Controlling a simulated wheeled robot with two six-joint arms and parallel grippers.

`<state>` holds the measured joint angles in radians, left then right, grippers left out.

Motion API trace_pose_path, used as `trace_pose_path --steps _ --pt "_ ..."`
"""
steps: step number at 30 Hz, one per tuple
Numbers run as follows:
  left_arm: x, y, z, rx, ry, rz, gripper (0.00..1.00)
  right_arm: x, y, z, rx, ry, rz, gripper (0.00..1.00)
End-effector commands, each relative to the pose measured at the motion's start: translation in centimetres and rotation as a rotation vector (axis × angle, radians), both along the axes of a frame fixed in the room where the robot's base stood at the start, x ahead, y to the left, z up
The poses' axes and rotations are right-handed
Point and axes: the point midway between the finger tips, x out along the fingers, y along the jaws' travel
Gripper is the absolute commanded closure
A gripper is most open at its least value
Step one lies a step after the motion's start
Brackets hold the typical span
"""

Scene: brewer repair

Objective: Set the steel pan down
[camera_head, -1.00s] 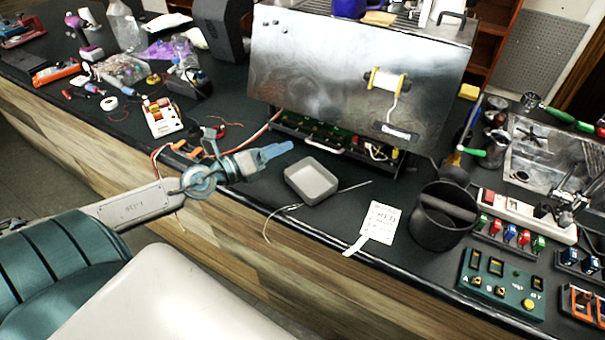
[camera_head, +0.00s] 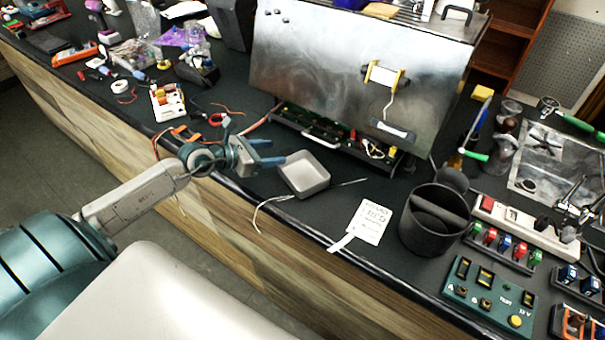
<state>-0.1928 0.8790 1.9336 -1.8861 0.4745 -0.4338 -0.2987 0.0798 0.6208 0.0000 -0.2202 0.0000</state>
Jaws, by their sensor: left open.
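The steel pan (camera_head: 304,178), a small grey square tray, rests on the dark counter (camera_head: 262,205) in front of the steel brewer (camera_head: 345,75). My left gripper (camera_head: 275,152) is just left of the pan with its blue fingers apart and nothing between them. Its fingertips are close to the pan's left rim, and I cannot tell whether they touch it. My right gripper is not in view.
A paper tag (camera_head: 368,222) and a black round bin (camera_head: 434,220) stand right of the pan. A loose wire (camera_head: 268,208) lies at the counter's front edge. A green switch panel (camera_head: 489,290) is at the lower right. Tools and parts crowd the left.

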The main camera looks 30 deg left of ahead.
Motion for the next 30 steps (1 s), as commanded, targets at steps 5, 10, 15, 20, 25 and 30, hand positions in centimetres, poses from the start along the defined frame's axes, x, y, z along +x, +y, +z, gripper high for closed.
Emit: trace_pose_path --steps 5,10,15,20,25,30 --pt "0.5 -0.3 -0.2 -0.002 0.001 -0.001 0.43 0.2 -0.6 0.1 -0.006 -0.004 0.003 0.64" --pt "1.1 -0.8 -0.3 -0.005 -0.001 0.001 0.43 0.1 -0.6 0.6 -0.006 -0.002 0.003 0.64" --pt "2.3 -1.8 -0.7 -0.007 -0.001 0.001 0.43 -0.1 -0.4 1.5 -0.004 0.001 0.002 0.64" --pt "3.6 -2.6 -1.4 -0.006 0.001 0.001 0.43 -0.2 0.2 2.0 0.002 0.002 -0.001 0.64" --pt "4.4 -3.0 -2.0 -0.003 0.001 0.0 0.43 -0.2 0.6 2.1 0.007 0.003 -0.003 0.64" --pt "4.5 -3.1 -2.1 0.0 0.001 -0.002 0.43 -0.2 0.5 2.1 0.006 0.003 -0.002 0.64"
